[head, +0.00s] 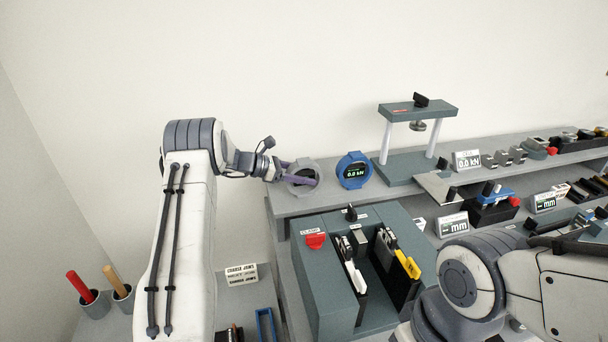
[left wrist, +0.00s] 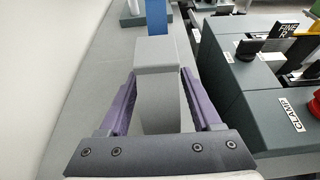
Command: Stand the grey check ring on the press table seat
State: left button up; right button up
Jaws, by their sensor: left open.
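The grey check ring (head: 309,164) stands upright on the back shelf, left of the blue ring gauge. My left gripper (head: 298,179) reaches it from the left. In the left wrist view the ring (left wrist: 155,88) shows edge-on as a grey block between the open purple fingers of my left gripper (left wrist: 157,75). Narrow gaps show beside it, and I cannot tell whether either finger touches it. The press (head: 417,110) stands further right on the shelf, with a flat table (head: 398,170) below its beam. The seat on it is not clear to see. My right gripper is out of view.
The blue ring gauge (head: 342,172) reading 0.0 kN stands between the check ring and the press. A dark green box (head: 335,285) with a red CLAMP knob (head: 315,241) stands in front of the shelf. Left of the check ring the wall is bare.

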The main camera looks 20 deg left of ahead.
aim_at(313, 177)
pick_arm(q)
jog(key=shift+p+x, duration=0.35)
jog(key=shift+x, duration=1.15)
grip_shut()
jog(key=shift+r, duration=0.15)
